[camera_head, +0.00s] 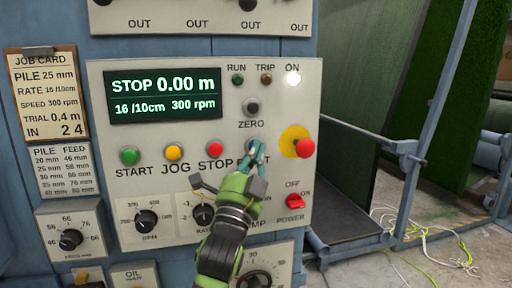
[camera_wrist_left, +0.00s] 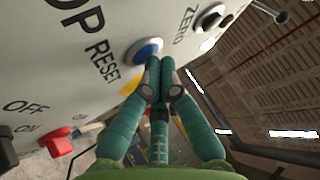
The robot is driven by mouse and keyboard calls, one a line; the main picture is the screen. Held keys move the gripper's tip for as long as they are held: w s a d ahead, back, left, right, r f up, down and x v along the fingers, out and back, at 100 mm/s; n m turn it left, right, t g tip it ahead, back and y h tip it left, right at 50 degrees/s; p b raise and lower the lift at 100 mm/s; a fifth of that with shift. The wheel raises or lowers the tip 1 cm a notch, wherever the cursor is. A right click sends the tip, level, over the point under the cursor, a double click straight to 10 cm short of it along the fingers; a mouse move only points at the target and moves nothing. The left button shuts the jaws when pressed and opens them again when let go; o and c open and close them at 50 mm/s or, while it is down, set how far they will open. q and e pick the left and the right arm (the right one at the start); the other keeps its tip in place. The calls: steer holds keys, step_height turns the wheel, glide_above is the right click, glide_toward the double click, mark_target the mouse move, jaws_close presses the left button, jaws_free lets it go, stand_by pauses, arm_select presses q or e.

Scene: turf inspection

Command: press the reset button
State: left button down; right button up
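The blue reset button (camera_wrist_left: 145,49) sits on the pale control panel (camera_head: 298,95), beside the RESET label in the left wrist view. In the head view it is mostly hidden behind my left gripper (camera_head: 257,153). My left gripper's two green fingers (camera_wrist_left: 160,63) are together and empty, with their tips over the lower right edge of the button in the wrist view. I cannot tell whether they touch it. The display reads STOP 0.00 m, and the ON lamp (camera_head: 292,79) is lit. My right gripper is not in view.
To the left of the reset button are the red STOP (camera_head: 215,147), yellow JOG (camera_head: 173,152) and green START (camera_head: 130,155) buttons. A red emergency-stop knob (camera_head: 305,148) juts out close on the right. The black ZERO button (camera_head: 251,107) is above, the red power switch (camera_head: 295,201) below.

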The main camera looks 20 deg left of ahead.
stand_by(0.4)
arm_select(q)
steer(key=shift+s+d, duration=0.45)
steer(key=shift+s, duration=0.25)
steer(key=shift+s+d+p, duration=0.2)
steer(key=shift+s+d, duration=0.5)
steer(key=shift+s, duration=0.35)
steer(key=shift+s+d+p, duration=0.2)
steer(key=shift+s+d, duration=0.5)
steer(key=shift+s, duration=0.3)
